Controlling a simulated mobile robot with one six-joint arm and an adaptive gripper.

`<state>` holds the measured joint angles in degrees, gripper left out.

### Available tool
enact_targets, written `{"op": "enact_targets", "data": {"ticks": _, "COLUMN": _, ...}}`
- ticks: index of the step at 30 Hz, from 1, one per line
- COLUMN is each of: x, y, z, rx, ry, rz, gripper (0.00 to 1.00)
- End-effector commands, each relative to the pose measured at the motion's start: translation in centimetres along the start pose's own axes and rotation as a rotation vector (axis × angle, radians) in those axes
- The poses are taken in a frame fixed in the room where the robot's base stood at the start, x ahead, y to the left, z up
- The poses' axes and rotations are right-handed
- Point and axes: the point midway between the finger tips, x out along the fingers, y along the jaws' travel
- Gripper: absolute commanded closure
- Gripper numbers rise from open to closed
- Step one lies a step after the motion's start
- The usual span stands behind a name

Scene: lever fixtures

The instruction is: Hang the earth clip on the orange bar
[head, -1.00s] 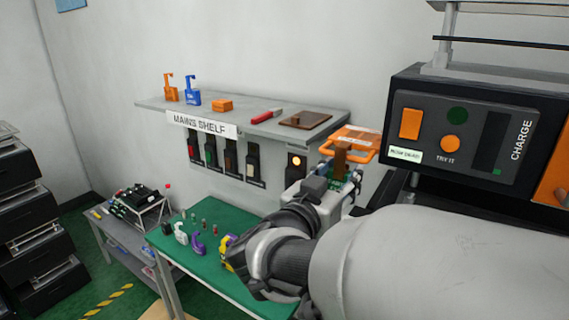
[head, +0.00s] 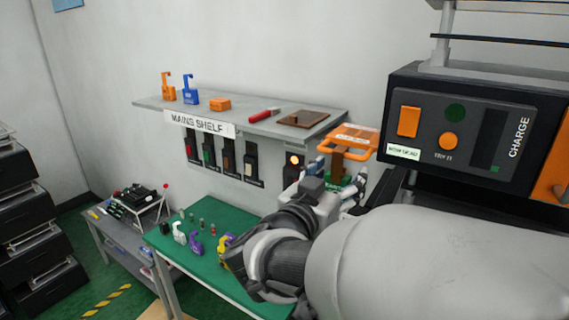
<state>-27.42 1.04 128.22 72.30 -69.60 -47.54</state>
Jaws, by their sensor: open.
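The orange bar (head: 366,155) is the front rail of an orange frame on the wall to the right of the shelf. A brown upright piece (head: 337,163) with a green part (head: 335,181) under it, apparently the earth clip, is at the bar's left part. Its top meets the bar, but I cannot tell whether it hooks over it. My gripper (head: 337,178) is open, with its fingers spread on either side of the clip's lower end. My own wrist hides part of the fingers and the clip's bottom.
The mains shelf (head: 270,123) holds orange and blue hooked pieces (head: 190,90), a red-handled tool (head: 264,114) and a brown board (head: 303,119). Switches line the wall below. A green table (head: 225,255) with small items stands lower. A black charge panel (head: 465,125) is close on the right.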

Motion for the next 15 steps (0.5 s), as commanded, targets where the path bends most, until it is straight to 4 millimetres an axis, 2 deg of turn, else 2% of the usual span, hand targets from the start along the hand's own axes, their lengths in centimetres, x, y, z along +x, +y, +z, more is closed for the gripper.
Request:
{"op": "enact_targets", "data": {"ticks": 5, "x": -0.1, "y": 0.0, "z": 0.0, "rx": 0.0, "ry": 0.0, "rz": -0.001, "gripper": 0.36}}
{"op": "enact_targets", "data": {"ticks": 8, "x": -0.9, "y": -0.1, "z": 0.0, "rx": 0.001, "ry": 0.0, "rz": -0.002, "gripper": 0.36}}
{"op": "enact_targets", "data": {"ticks": 11, "x": -2.5, "y": -0.1, "z": 0.0, "rx": 0.001, "ry": 0.0, "rz": -0.005, "gripper": 0.36}}
{"op": "enact_targets", "data": {"ticks": 15, "x": -5.7, "y": -0.2, "z": 0.0, "rx": 0.0, "ry": 0.0, "rz": -0.007, "gripper": 0.36}}
